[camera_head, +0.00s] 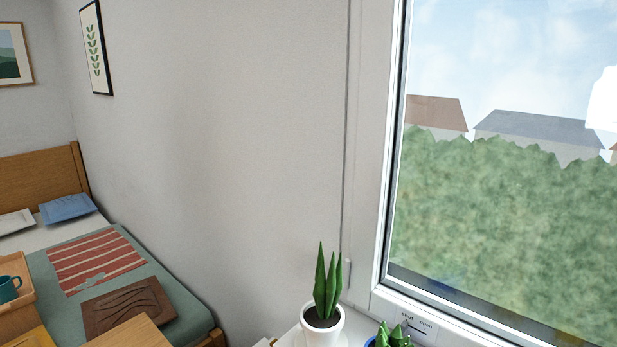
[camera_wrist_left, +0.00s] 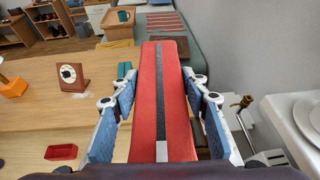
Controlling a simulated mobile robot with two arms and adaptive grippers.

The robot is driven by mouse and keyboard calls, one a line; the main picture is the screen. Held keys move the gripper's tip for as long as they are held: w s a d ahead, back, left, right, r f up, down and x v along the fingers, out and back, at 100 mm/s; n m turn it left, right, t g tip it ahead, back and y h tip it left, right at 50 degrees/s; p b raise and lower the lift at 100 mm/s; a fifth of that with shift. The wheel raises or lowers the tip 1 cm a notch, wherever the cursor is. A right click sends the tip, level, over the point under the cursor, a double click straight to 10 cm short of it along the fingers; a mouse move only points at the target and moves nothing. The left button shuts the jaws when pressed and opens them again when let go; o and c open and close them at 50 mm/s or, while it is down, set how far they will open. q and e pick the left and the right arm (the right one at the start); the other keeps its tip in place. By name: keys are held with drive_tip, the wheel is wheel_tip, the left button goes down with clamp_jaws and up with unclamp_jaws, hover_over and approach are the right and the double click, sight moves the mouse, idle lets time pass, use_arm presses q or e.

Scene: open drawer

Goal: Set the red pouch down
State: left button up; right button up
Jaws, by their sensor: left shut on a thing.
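The red pouch (camera_wrist_left: 147,80), long with a dark grey stripe along its middle, is between the two blue-padded fingers of my left gripper (camera_wrist_left: 162,92) in the left wrist view. The gripper is shut on it. The pouch points away from me, over or near the right edge of the wooden table (camera_wrist_left: 60,115). I cannot tell its height above the table. The head view shows neither the pouch nor a gripper. My right gripper is in neither view.
On the table are a brown clock stand (camera_wrist_left: 73,78), an orange object (camera_wrist_left: 13,86) and a small red tray (camera_wrist_left: 61,152). A teal item (camera_wrist_left: 124,70) lies beside the pouch. White plates (camera_wrist_left: 308,118) are at the right. Potted plants (camera_head: 323,318) stand by the window. The table's middle left is clear.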

use_arm(q)
drive_tip(key=shift+s+d+n+g+y, duration=0.15)
drive_tip(key=shift+n+g+y, duration=0.15)
drive_tip(key=shift+n+g, duration=0.2)
drive_tip(key=shift+r+m+t, duration=0.15)
drive_tip(key=shift+m+t, duration=0.15)
drive_tip(key=shift+t, duration=0.1)
drive_tip(key=shift+w+a+m+t+h, duration=0.2)
drive_tip(key=shift+w+m+t+h, duration=0.05)
drive_tip(key=shift+m+t+h, duration=0.6)
drive_tip(key=shift+s+m+t+h, duration=0.1)
drive_tip(key=shift+m+t+h, duration=0.25)
drive_tip(key=shift+m+h, duration=0.35)
drive_tip(key=shift+s+d+m+h, duration=0.15)
drive_tip(key=shift+s+m+h, duration=0.05)
drive_tip(key=shift+m+h, duration=0.2)
